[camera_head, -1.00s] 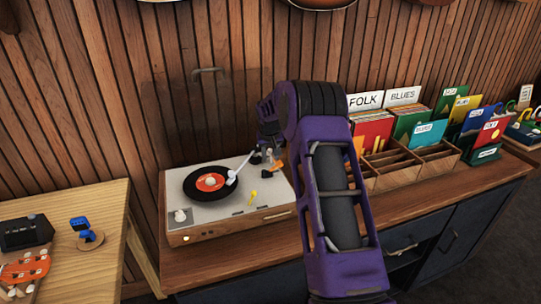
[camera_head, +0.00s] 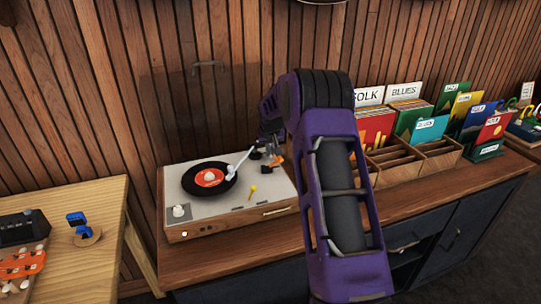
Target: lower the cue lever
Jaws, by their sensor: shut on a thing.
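The turntable (camera_head: 218,220) stands on the wooden counter with a black record (camera_head: 190,185) with an orange-red label on it. The white tonearm (camera_head: 240,164) runs from the deck's back right, its head at the record's right edge; whether it touches is too small to tell. A small yellow-tipped lever (camera_head: 252,191), perhaps the cue lever, stands tilted right of the record. My gripper (camera_head: 271,158) is low over the deck's back right, by the tonearm's rear end and apart from the yellow lever. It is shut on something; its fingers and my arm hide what.
Record bins (camera_head: 440,154) with upright sleeves fill the counter to the right, beyond my arm. A wooden table (camera_head: 95,190) at left holds a small blue object (camera_head: 77,220) and other gear. The slatted wall is close behind; the counter's front strip is clear.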

